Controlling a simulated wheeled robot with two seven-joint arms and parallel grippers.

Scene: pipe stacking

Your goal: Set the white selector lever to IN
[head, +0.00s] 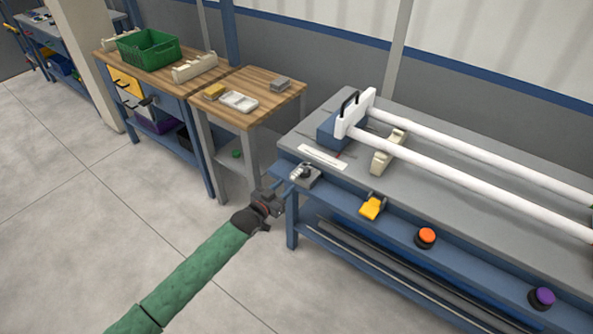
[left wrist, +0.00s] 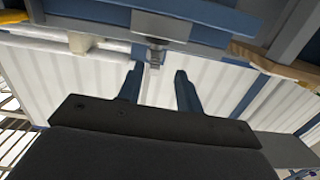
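A small grey selector box (head: 305,175) with a dark knob on top sits at the left end of the blue front rail of the pipe bench. Its lever and any IN mark are too small to make out. My left gripper (head: 278,190) is just left of the box and a little below it, apart from it as far as I can tell. In the left wrist view its two fingers (left wrist: 158,88) are spread with nothing between them. Beyond them in that view is a grey block (left wrist: 160,28) with a small stub, probably the selector box. My right gripper is not in view.
Two white pipes (head: 480,178) lie across the bench top. A wooden table (head: 262,112) stands to the left. The floor (head: 100,220) around my arm is clear.

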